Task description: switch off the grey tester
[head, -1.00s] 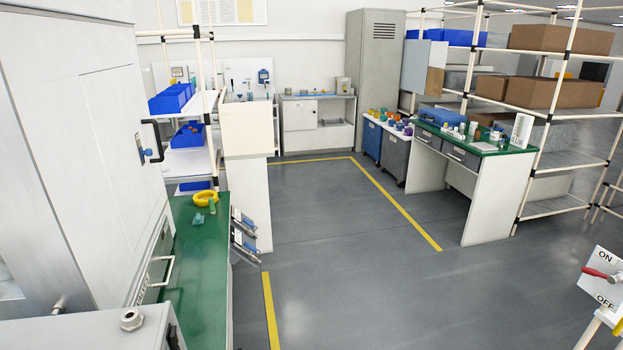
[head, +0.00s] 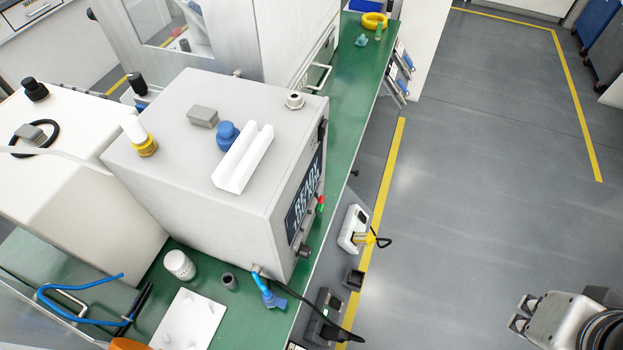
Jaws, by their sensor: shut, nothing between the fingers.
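The grey tester (head: 200,145), a box with a screen reading READY (head: 305,190) on its right-hand face, stands on a green bench. I see that face at a steep angle. Small red and green parts (head: 321,203) sit beside the screen, with a dark knob (head: 304,250) below and a dark part (head: 322,132) near the upper corner. I cannot tell which one is its switch. My gripper (head: 518,315) is at the lower right over the floor, shut and empty, well apart from the tester.
A white V-shaped block (head: 243,158), a blue knob and a grey block lie on the tester. A cream box (head: 60,165) stands to its left. A white socket box with a yellow plug (head: 354,228) is on the bench's front side. The floor (head: 490,170) is clear.

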